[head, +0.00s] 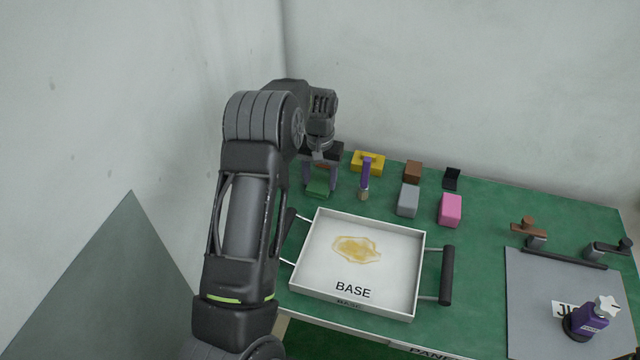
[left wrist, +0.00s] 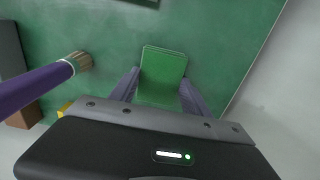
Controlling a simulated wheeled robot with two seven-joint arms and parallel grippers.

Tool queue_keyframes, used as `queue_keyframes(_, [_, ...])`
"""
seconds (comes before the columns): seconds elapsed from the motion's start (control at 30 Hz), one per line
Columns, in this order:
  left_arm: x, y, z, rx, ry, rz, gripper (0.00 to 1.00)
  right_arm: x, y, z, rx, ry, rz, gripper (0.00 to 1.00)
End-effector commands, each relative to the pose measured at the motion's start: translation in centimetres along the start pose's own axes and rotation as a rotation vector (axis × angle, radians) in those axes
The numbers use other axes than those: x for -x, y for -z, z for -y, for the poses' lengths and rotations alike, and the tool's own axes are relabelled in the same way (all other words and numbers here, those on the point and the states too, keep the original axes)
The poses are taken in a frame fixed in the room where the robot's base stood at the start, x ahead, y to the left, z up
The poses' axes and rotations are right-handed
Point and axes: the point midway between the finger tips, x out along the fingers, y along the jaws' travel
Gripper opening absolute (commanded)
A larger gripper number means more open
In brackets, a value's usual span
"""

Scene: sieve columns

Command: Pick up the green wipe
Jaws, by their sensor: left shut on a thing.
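The green wipe (head: 318,187) is a small green block at the back left of the green table. It also shows in the left wrist view (left wrist: 163,72), between the two fingers. My left gripper (head: 320,182) points down at the wipe and is shut on it, with one finger (left wrist: 124,85) on each side. Whether the wipe is clear of the table top I cannot tell. My right gripper is in neither view.
A purple-handled brush (head: 365,172) stands just right of the wipe, before a yellow block (head: 376,158). Grey (head: 408,200), pink (head: 450,210) and brown (head: 413,171) blocks are further right. A white BASE tray (head: 330,301) with a yellowish stain lies in front. A purple bottle (head: 590,318) stands at right.

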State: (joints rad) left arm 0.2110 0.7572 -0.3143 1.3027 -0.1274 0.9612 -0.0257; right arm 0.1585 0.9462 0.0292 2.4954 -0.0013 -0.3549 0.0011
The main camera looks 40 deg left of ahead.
Motion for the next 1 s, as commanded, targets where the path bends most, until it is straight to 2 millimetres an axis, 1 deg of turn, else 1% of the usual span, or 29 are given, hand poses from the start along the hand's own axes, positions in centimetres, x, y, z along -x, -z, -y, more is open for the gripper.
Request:
queue_keyframes(0.17, [0.1,0.0,0.0,0.000,0.000,-0.001,0.18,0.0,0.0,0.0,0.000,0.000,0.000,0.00])
queue_keyframes(0.27, [0.7,0.1,0.0,0.000,0.000,-0.003,0.18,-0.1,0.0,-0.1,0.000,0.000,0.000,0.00])
queue_keyframes(0.37, [1.9,0.1,0.0,0.001,-0.001,-0.004,0.18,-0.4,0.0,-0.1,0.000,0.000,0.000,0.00])
queue_keyframes(0.47, [3.7,0.1,0.0,0.000,-0.001,-0.005,0.18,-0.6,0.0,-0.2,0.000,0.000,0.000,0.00])
queue_keyframes(0.6, [6.5,0.1,0.0,0.000,-0.001,-0.005,0.18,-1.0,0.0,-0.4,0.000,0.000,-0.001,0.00])
queue_keyframes(0.73, [8.7,0.1,0.0,-0.001,-0.001,-0.003,0.18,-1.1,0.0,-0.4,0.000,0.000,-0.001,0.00])
queue_keyframes(0.83, [9.7,0.1,0.0,-0.001,-0.001,-0.002,0.18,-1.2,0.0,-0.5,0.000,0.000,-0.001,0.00])
queue_keyframes(1.0, [10.0,0.0,0.0,-0.001,-0.001,0.001,0.18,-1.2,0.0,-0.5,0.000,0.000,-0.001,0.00])
